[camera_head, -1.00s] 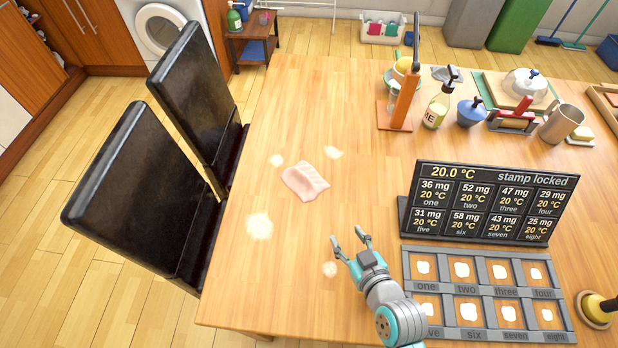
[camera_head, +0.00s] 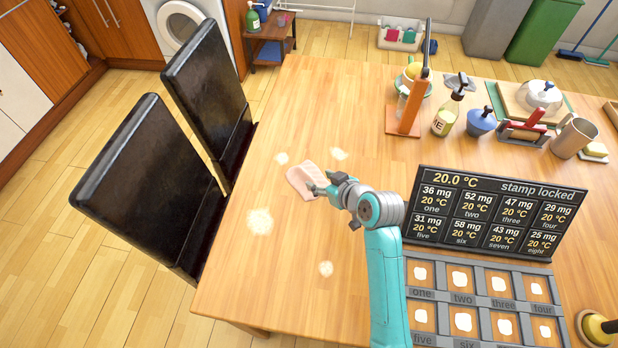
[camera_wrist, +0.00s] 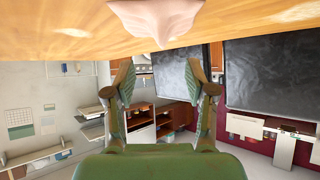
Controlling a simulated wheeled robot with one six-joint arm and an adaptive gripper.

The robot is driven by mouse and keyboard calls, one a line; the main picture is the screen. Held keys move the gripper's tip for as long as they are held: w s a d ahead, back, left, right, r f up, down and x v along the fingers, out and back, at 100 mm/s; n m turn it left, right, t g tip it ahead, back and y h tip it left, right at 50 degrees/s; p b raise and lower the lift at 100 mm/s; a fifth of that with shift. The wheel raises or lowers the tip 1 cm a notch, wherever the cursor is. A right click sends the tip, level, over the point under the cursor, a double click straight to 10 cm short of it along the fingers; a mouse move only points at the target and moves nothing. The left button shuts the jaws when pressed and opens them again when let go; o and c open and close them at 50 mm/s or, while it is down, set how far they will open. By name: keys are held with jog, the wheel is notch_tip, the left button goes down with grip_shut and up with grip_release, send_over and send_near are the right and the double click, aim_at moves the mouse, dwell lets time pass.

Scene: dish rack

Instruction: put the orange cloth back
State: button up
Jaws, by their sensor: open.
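A crumpled cloth (camera_head: 300,181), pale pink rather than clear orange, lies on the wooden table (camera_head: 275,125) left of the middle. In the wrist view the cloth (camera_wrist: 158,18) is at the top edge, partly cut off, with a pointed fold toward the jaws. My gripper (camera_head: 318,187) is at the cloth's right side in the head view and hides part of it. In the wrist view my gripper (camera_wrist: 161,80) has its two fingers wide apart with nothing between them. Whether a finger touches the cloth I cannot tell.
Pale powdery patches (camera_head: 260,221) lie around the cloth. A dark display board (camera_head: 490,215) and a grey compartment tray (camera_head: 480,268) stand to the right. An orange stand (camera_head: 406,118), a bottle (camera_head: 447,117) and other items are at the back. Black chairs (camera_head: 145,185) line the left edge.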

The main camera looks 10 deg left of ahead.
aim_at(308, 174)
jog(key=shift+x, duration=4.35)
grip_shut()
